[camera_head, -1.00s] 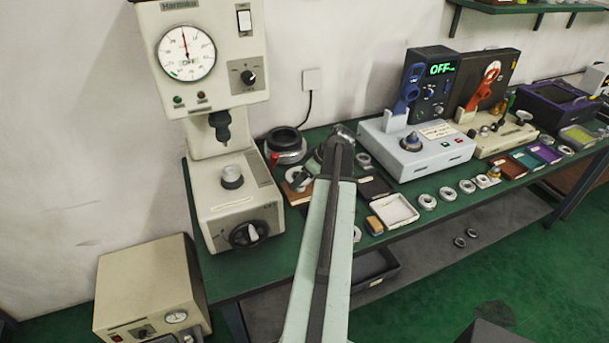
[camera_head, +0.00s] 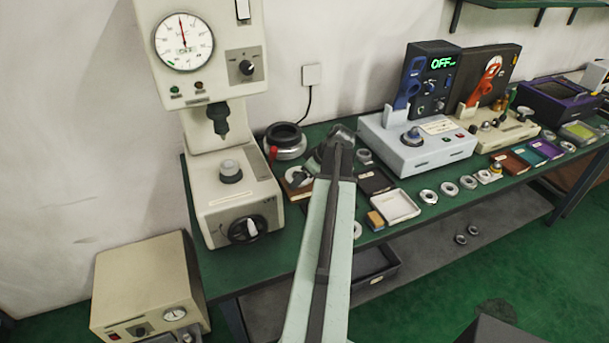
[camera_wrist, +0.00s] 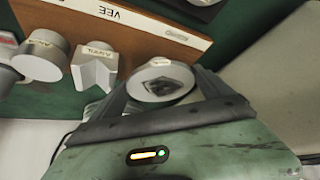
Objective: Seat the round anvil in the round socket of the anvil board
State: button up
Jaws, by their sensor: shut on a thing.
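In the wrist view my gripper (camera_wrist: 160,92) is shut on a round grey anvil (camera_wrist: 162,78), which has a pale rim, a dark reflective patch on its face and a small label. I take it to be the round anvil. The brown anvil board (camera_wrist: 110,22), marked VEE, lies just beyond it. A vee-shaped anvil (camera_wrist: 96,70) and another round-topped anvil (camera_wrist: 36,62) are to the left. I cannot make out the round socket, or whether the held anvil touches the board. In the head view the board (camera_head: 297,192) shows partly beside my arm, which hides the fingertips.
The hardness tester (camera_head: 240,205) stands left of the board. A white tray (camera_head: 396,207) and dark tray (camera_head: 374,181) are to the right, with several metal rings further along. A blue-grey instrument (camera_head: 415,150) stands behind the trays.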

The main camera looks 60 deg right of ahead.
jog(key=shift+r, duration=0.2)
jog(key=shift+r+p, duration=0.45)
jog(key=shift+p, duration=0.2)
jog(key=shift+f+b, duration=0.7)
jog(key=shift+b, duration=0.05)
dwell(0.5)
jog(key=shift+r+p, duration=0.25)
jog(key=shift+p, duration=0.05)
jog(key=shift+r+p, duration=0.45)
jog(key=shift+f+b, duration=0.65)
jog(key=shift+b, duration=0.05)
dwell(0.6)
jog(key=shift+r, duration=0.15)
jog(key=shift+r+p, duration=0.5)
jog(key=shift+p, duration=0.2)
